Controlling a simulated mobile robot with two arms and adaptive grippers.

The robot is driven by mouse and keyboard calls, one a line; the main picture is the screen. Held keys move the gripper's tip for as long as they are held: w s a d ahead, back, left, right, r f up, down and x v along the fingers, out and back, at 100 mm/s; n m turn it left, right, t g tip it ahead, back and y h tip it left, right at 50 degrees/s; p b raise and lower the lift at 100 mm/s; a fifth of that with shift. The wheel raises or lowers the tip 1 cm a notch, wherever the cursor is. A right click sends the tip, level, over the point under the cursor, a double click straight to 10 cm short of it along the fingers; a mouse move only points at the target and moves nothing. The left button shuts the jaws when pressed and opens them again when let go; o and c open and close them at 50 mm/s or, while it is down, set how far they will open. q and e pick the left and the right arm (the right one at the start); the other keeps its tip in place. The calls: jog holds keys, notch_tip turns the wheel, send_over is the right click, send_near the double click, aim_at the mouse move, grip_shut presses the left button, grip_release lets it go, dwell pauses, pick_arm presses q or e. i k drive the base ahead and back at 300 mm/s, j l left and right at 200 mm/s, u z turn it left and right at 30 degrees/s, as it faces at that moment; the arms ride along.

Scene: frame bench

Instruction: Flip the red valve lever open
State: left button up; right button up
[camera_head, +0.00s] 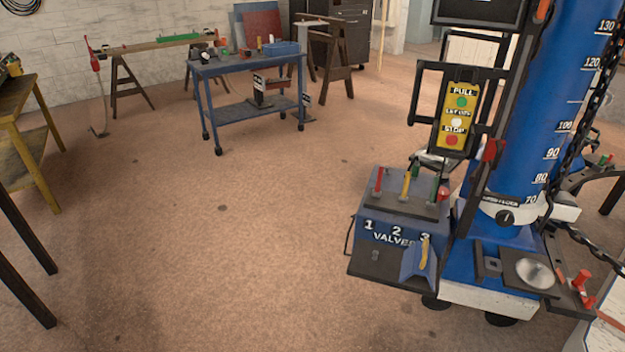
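The red valve lever (379,180) stands roughly upright on the dark top plate of a blue valve box (375,215) marked "1 2 3 VALVES", at the right of the head view. It is the leftmost lever, above number 1. A yellow lever (405,186) and a green lever (432,190) stand to its right on the same plate. Neither of my grippers shows in this view, and nothing is touching the red lever.
A tall blue column (540,120) with a hanging chain stands right of the valve box. A control panel (457,115) with "PULL" and "STOP" hangs above it. A blue cart (250,112) and a yellow bench (20,100) stand farther off. The floor left of the box is clear.

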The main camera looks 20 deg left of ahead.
aim_at(376, 193)
jog(key=u, duration=0.3)
jog(key=i+j+u, duration=0.2)
jog(key=i+j, duration=1.7)
jog(key=i, duration=0.05)
